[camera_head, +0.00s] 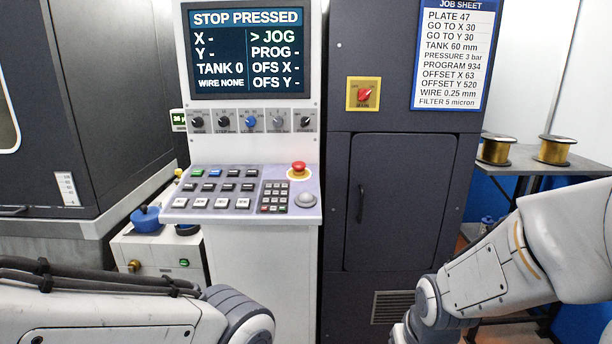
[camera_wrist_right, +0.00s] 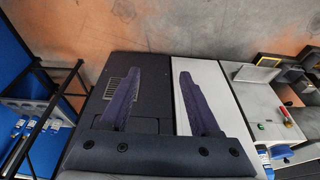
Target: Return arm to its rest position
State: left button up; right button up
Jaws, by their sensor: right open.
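My right arm (camera_head: 500,262) comes in from the right in the head view and bends down in front of the dark cabinet; its gripper is below the picture. In the right wrist view my right gripper (camera_wrist_right: 160,76) is open, its two purple-grey fingers wide apart with nothing between them. Behind the fingers are the dark cabinet and a white panel, with the floor beyond. My left arm (camera_head: 130,315) lies across the lower left of the head view, in front of the control console (camera_head: 240,195). Its gripper is out of sight.
The console screen (camera_head: 246,47) reads STOP PRESSED, above keys and a red stop button (camera_head: 299,169). The dark cabinet (camera_head: 400,200) has a red switch (camera_head: 364,94) and a job sheet (camera_head: 456,50). Wire spools (camera_head: 556,149) stand on a side table. Bare floor (camera_wrist_right: 200,30) shows in the wrist view.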

jog(key=s+a+r+n+g+p, duration=0.3)
jog(key=s+a+r+n+p, duration=0.3)
jog(key=s+a+r, duration=0.6)
jog(key=s+n, duration=0.1)
jog(key=s, duration=0.2)
jog(key=shift+s+a+y+p, duration=0.25)
jog(key=shift+a+y+p, duration=0.1)
jog(key=shift+a+y, duration=0.05)
dwell(0.9)
